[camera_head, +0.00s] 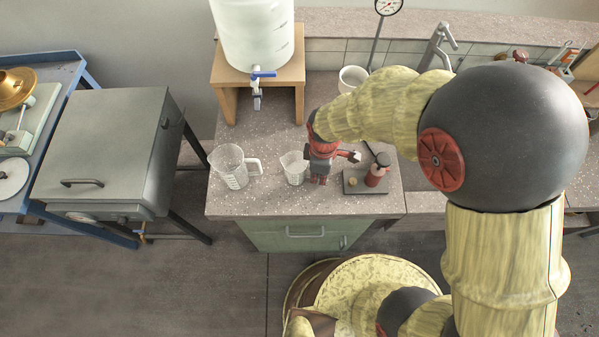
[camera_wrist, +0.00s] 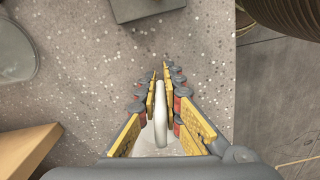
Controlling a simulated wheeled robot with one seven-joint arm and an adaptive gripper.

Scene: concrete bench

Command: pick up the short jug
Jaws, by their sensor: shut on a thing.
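The short jug (camera_head: 293,168) is a small, pale, translucent measuring jug. It appears upright near the front of the speckled bench top, beside a taller jug (camera_head: 231,167) of the same kind on its left. My gripper (camera_head: 320,176) is at the short jug's right side. In the wrist view, the jug's whitish handle (camera_wrist: 160,108) stands between the yellow-padded fingers of my gripper (camera_wrist: 161,95), which are shut on it. Part of the jug's body shows below, partly hidden by the gripper. I cannot tell whether its base touches the bench.
A dark board (camera_head: 352,185) with a red grinder (camera_head: 377,170) lies just right of my gripper. A wooden stand (camera_head: 228,97) carries a large white water container (camera_head: 254,35) behind the jugs. A white tub (camera_head: 352,77) stands at the back. The bench's front edge (camera_head: 300,215) is close.

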